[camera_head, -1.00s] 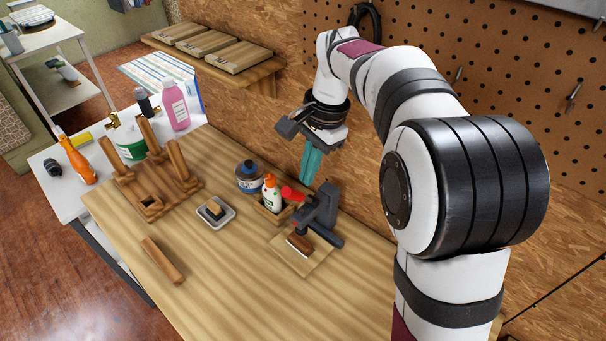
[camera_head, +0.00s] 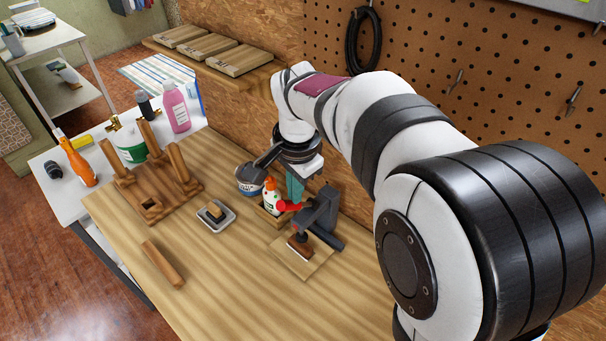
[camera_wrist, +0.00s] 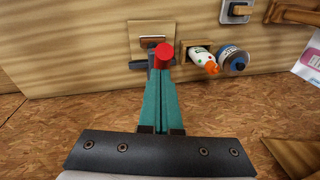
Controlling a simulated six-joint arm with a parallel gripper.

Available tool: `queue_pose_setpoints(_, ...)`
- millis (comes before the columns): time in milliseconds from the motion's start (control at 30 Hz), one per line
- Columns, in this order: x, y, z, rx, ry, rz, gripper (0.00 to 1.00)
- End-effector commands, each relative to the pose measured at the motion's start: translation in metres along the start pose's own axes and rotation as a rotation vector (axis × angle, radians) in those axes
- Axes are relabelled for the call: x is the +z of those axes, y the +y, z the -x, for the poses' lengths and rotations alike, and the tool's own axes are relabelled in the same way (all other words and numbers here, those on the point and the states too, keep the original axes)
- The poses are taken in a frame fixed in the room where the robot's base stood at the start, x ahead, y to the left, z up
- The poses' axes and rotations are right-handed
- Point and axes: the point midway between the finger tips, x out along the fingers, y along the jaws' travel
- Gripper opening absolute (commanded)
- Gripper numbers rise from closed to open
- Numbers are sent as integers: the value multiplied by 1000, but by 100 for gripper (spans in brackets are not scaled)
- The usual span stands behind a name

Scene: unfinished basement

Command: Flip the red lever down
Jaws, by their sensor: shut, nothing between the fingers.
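The red lever (camera_head: 288,206) sticks out to the left from a dark grey toggle clamp (camera_head: 321,211) on the workbench. In the wrist view its rounded red end (camera_wrist: 163,52) lies right at my fingertips. My gripper (camera_head: 295,198) is shut and empty, its teal fingers pointing down onto the lever from above. The fingers seem to touch the lever, but the exact contact is hidden. In the wrist view the closed fingers (camera_wrist: 160,72) cover part of the clamp. A brown block (camera_head: 298,245) sits under the clamp on a light wooden board (camera_head: 307,263).
An orange-capped white bottle (camera_head: 270,196) in a wooden holder and a blue-grey can (camera_head: 248,180) stand close left of the lever. A small tray (camera_head: 216,218) and a wooden rack (camera_head: 152,190) are farther left. A pegboard wall (camera_head: 470,60) rises behind.

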Motion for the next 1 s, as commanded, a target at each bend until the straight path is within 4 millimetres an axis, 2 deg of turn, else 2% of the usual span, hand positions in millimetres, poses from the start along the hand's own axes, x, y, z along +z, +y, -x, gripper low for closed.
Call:
queue_pose_setpoints(200, 24, 5, -13, -27, 190, 39, 0)
queue_pose_setpoints(600, 48, 13, -42, -24, 183, 27, 0)
queue_pose_setpoints(1000, 58, 17, -60, -23, 182, 26, 0)
